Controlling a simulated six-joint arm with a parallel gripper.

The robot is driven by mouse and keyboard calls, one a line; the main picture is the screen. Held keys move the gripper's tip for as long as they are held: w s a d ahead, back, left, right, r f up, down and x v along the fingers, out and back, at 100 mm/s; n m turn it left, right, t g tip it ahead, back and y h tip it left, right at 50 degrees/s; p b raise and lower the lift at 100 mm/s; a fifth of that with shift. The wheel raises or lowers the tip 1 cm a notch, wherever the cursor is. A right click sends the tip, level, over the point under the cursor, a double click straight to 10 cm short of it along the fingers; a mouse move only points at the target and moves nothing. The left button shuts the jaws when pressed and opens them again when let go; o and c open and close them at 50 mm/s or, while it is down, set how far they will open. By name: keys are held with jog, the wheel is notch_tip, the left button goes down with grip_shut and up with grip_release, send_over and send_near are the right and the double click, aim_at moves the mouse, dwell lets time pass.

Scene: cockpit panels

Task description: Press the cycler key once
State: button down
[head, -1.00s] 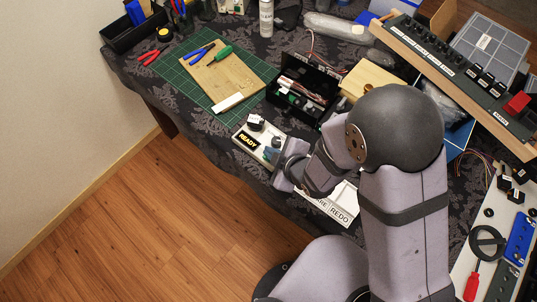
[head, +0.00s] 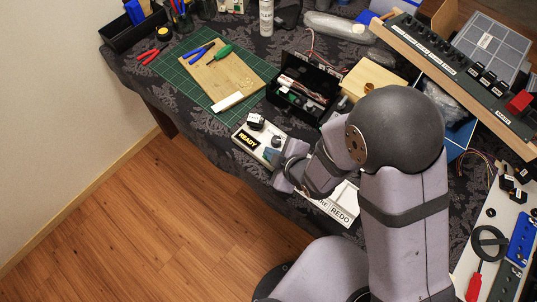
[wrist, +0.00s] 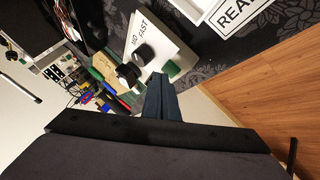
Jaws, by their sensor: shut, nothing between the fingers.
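A white panel (head: 268,150) with a black and yellow READY label lies near the table's front edge, with a black knob (head: 255,121) on it. In the wrist view, a white panel (wrist: 172,42) marked MID and FAST carries black round parts (wrist: 143,54) and a small green key (wrist: 171,69). No label naming the cycler key is readable, so I cannot tell which part it is. My gripper (wrist: 158,80) is shut and empty, its dark blue fingertips just short of the green key in the picture. Contact cannot be told. In the head view, my wrist hides part of the panel.
A black open box (head: 303,88) and a green cutting mat (head: 190,78) with tools lie behind. A sloped rack of switches (head: 455,70) stands at the right.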

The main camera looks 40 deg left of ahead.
jog(key=shift+f+b, duration=0.45)
dwell(0.6)
jog(key=shift+r, duration=0.2)
jog(key=shift+r+p, duration=0.7)
dwell(0.3)
jog(key=shift+r+p, duration=2)
jog(key=shift+r, duration=0.55)
